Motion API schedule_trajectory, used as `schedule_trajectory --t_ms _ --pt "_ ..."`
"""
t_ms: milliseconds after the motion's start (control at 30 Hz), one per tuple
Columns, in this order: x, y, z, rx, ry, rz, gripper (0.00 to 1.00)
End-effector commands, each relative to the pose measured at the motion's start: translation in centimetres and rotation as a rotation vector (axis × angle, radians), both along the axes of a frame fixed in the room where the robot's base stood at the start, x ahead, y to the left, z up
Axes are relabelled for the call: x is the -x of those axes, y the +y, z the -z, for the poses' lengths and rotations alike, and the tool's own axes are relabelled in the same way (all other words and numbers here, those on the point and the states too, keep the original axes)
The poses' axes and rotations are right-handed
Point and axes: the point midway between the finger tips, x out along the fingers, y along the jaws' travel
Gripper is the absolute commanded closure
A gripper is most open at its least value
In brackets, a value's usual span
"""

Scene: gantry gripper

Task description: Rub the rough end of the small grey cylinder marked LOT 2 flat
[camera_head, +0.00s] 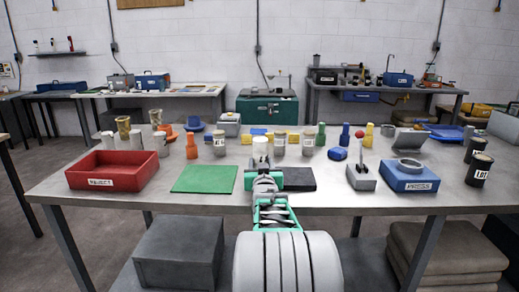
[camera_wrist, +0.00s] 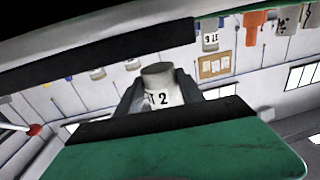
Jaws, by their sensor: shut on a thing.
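My gripper (camera_head: 262,168) is over the table, in the middle of the head view. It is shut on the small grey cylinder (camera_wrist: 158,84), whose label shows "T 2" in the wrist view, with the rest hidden. The same cylinder shows pale in the head view (camera_head: 260,147), above the fingers. The wrist view is strongly tilted. I cannot tell which end is rough. A dark flat pad (camera_head: 300,179) lies on the table just right of my gripper, partly hidden by my arm. I cannot tell whether the cylinder touches anything else.
A green mat (camera_head: 205,179) lies left of my arm, beside a red REJECT bin (camera_head: 113,183). A grey lever box (camera_head: 361,178) and a blue PRESS box (camera_head: 407,180) stand right. Several labelled jars, including one jar (camera_head: 280,144), crowd behind my gripper.

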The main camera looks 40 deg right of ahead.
Motion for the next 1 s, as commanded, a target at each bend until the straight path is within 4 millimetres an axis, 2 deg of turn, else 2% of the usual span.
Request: schedule_trajectory --t_ms 33,467,1000 --pt "-0.1 0.0 -1.1 0.006 -0.007 -0.001 1.00" --pt "-0.6 0.7 -4.9 0.007 -0.008 -0.014 1.00" --pt "-0.7 0.8 -5.2 0.007 -0.007 -0.016 1.00"
